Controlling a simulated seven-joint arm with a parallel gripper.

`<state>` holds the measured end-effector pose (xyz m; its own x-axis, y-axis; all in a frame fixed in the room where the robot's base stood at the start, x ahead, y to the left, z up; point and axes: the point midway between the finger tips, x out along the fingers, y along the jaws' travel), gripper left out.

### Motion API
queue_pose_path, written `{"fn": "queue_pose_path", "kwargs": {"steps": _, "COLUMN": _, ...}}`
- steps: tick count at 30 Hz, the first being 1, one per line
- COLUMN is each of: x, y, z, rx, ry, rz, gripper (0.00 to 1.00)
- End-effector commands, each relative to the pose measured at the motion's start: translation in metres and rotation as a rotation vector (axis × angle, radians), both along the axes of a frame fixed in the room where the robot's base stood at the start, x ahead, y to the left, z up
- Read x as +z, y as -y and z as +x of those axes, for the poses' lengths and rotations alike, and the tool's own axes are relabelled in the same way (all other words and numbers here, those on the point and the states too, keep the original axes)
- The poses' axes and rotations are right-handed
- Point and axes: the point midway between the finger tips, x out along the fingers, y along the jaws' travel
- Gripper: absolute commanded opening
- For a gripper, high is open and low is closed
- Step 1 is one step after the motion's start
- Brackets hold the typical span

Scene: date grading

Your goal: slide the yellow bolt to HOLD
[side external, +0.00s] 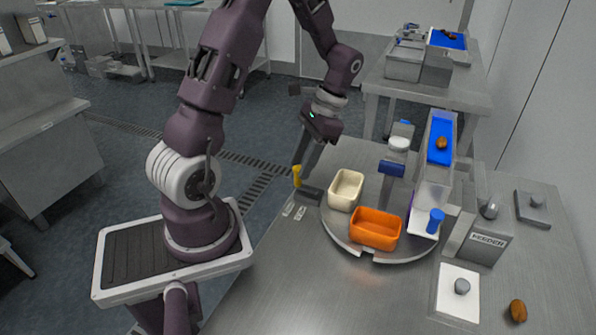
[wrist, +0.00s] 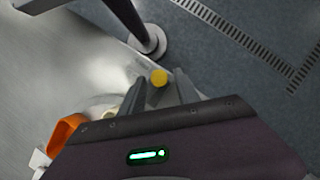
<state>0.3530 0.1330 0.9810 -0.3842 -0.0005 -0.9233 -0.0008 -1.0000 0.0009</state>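The yellow bolt (side external: 297,176) stands upright at the left edge of the steel table, by a dark block (side external: 311,194). Two small pale labels (side external: 294,211) lie in front of it; their words are too small to read. My gripper (side external: 299,163) points down at the bolt, its fingers close to the bolt's top. In the wrist view the round yellow bolt top (wrist: 159,77) lies between the two dark fingertips (wrist: 159,82). The fingers are apart, with a gap showing on each side of the bolt. Which label the bolt stands at cannot be told.
A cream bin (side external: 346,186) and an orange bin (side external: 375,230) sit on a round turntable (side external: 412,252) right of the bolt. Another date (side external: 518,311) lies near front right.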

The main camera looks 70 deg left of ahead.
Motion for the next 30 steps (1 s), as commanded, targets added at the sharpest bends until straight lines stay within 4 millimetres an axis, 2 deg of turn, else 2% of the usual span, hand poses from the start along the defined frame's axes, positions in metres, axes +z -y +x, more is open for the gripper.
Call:
{"fn": "queue_pose_path", "kwargs": {"steps": 3, "x": -0.018, "y": 0.000, "z": -0.008, "rx": 0.000, "ry": -0.003, "rz": -0.001, "gripper": 0.38}}
{"fn": "queue_pose_path", "kwargs": {"steps": 6, "x": -0.025, "y": 0.000, "z": -0.011, "rx": 0.001, "ry": 0.000, "rz": 0.000, "gripper": 0.38}}
{"fn": "queue_pose_path", "kwargs": {"steps": 13, "x": -0.027, "y": 0.000, "z": -0.012, "rx": 0.001, "ry": 0.001, "rz": 0.000, "gripper": 0.38}}
{"fn": "queue_pose_path", "kwargs": {"steps": 14, "x": -0.027, "y": 0.000, "z": -0.011, "rx": 0.001, "ry": 0.001, "rz": 0.000, "gripper": 0.36}}
{"fn": "queue_pose_path", "kwargs": {"steps": 18, "x": -0.027, "y": 0.001, "z": -0.011, "rx": 0.001, "ry": 0.002, "rz": 0.001, "gripper": 0.09}}
{"fn": "queue_pose_path", "kwargs": {"steps": 20, "x": -0.027, "y": 0.001, "z": -0.011, "rx": 0.001, "ry": 0.002, "rz": 0.001, "gripper": 0.00}}
{"fn": "queue_pose_path", "kwargs": {"steps": 30, "x": -0.027, "y": 0.000, "z": -0.011, "rx": 0.001, "ry": 0.002, "rz": 0.001, "gripper": 0.00}}
